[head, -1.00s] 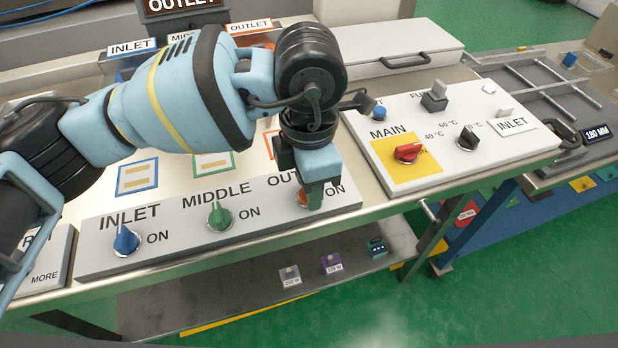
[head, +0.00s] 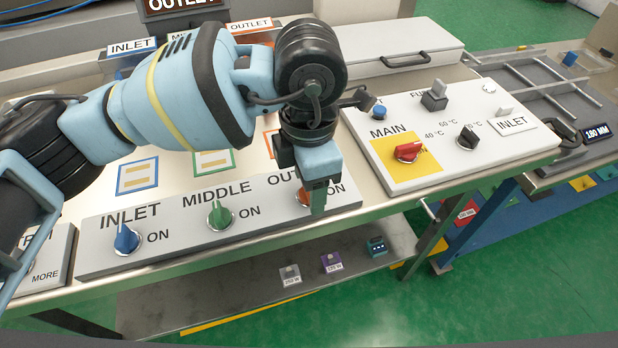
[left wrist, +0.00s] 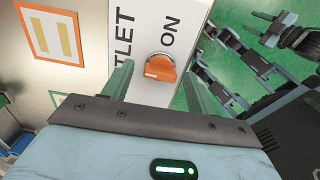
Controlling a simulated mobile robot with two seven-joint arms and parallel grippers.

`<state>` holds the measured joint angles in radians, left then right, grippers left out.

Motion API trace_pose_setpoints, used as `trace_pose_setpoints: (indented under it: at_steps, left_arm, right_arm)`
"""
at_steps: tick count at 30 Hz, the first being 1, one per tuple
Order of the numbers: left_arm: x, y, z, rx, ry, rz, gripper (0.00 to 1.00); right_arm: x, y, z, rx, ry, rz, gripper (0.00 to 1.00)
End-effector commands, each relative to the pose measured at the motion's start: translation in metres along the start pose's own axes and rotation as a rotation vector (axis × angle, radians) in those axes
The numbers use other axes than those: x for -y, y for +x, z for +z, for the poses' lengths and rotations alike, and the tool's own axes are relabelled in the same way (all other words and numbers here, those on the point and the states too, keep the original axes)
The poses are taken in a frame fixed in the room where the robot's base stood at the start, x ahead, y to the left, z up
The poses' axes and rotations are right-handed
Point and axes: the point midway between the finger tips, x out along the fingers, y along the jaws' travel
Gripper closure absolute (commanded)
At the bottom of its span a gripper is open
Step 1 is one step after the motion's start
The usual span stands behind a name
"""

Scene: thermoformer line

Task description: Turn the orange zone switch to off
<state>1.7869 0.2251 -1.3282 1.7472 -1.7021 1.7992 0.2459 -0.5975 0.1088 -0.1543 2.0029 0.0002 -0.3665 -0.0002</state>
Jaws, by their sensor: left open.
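The orange zone switch (head: 304,197) is the knob under the OUTLET label on the front panel (head: 166,243), with ON printed to its right. My left gripper (head: 318,208) hangs at it, and its finger hides part of the knob and label in the head view. In the left wrist view the orange knob (left wrist: 160,68) shows between and ahead of the two green fingers of my open left gripper (left wrist: 158,82), with gaps on both sides. A white mark is on the knob's left end there, toward the OUTLET lettering. I do not see my right gripper.
A blue INLET knob (head: 126,240) and a green MIDDLE knob (head: 219,215) stand left on the same panel. A white panel (head: 440,165) with a red MAIN switch (head: 408,152) lies right. A lower shelf (head: 230,290) holds small items.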

Motion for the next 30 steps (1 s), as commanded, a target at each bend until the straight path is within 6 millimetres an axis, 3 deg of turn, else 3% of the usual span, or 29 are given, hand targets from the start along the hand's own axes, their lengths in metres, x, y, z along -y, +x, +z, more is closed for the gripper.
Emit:
trace_pose_setpoints:
  at_steps: [15, 30]
  left_arm:
    - [0.0, -0.069, 0.0, 0.001, -0.001, 0.001, 0.42]
    - [0.0, -0.075, 0.0, 0.001, -0.001, 0.0, 0.42]
  right_arm:
    - [0.0, 0.002, -0.001, -0.002, -0.001, 0.0, 0.64]
    - [0.0, 0.001, 0.0, 0.0, 0.0, -0.001, 0.64]
